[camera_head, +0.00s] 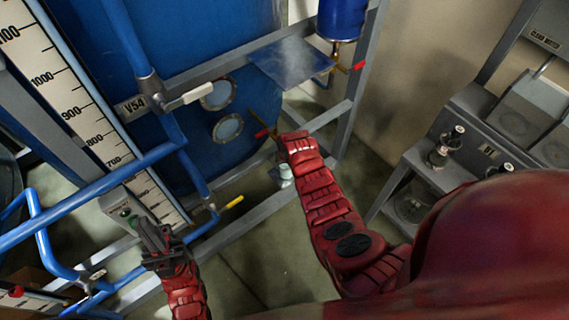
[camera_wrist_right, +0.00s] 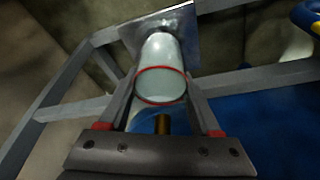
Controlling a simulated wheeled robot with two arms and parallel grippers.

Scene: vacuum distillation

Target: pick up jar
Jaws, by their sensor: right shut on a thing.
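The jar (camera_wrist_right: 160,58) is a pale, whitish cylinder with a red rim around its near end, in the right wrist view. My right gripper (camera_wrist_right: 160,92) has one finger on each side of the jar and is shut on it. In the head view a small pale part of the jar (camera_head: 286,172) shows beside my right wrist, and my right fingers are mostly hidden. My left gripper (camera_head: 156,238) is empty near the foot of the measuring scale, and I cannot tell how far its jaws are apart.
A grey metal plate (camera_wrist_right: 186,18) is beyond the jar's far end. A brass outlet (camera_wrist_right: 163,124) shows close to the jar's rim. A blue tank (camera_head: 215,40), grey frame bars and blue pipes (camera_head: 95,195) surround the arms. A bench with dark bottles (camera_head: 440,148) stands at right.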

